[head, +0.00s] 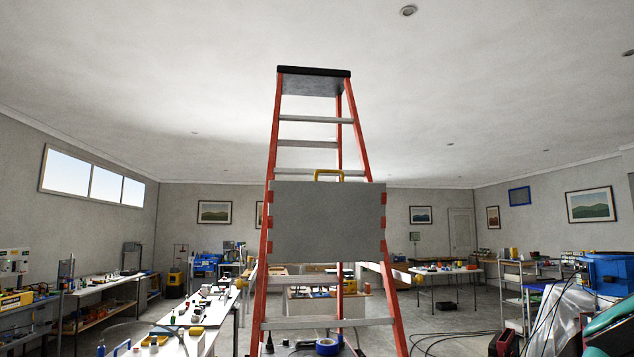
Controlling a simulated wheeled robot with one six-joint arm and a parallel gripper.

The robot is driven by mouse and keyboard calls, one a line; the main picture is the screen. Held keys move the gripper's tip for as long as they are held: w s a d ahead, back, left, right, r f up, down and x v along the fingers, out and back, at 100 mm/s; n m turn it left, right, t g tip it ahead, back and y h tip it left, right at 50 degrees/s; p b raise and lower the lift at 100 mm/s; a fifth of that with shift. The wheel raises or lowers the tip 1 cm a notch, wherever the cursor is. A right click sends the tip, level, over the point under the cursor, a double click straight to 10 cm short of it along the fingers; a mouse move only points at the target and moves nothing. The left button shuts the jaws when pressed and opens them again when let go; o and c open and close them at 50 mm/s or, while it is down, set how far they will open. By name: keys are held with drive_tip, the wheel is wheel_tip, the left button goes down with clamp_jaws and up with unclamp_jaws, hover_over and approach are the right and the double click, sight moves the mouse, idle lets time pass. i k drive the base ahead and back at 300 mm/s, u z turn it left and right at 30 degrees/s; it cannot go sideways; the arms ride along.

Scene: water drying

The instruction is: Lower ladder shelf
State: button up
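The ladder (357,130) is a tall orange-red A-frame stepladder with grey steps and a black top cap, upright in the middle of the head view. The ladder shelf (326,225) is a flat grey panel that faces me and stands about upright across the ladder's rails, at mid height. A yellow handle (329,172) shows at the panel's top edge. Red bracket pieces show along both of its side edges. My gripper is not in view, and I see nothing touching the panel.
A white workbench (196,318) with small items stands to the left of the ladder. A blue tape roll (327,346) shows low in front. Cables lie on the floor at right. A blue box (606,272) and wrapped items crowd the lower right.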

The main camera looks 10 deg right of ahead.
sight(315, 221)
drive_tip(key=u, duration=0.1)
drive_tip(key=i, duration=1.2)
drive_tip(key=z, duration=0.2)
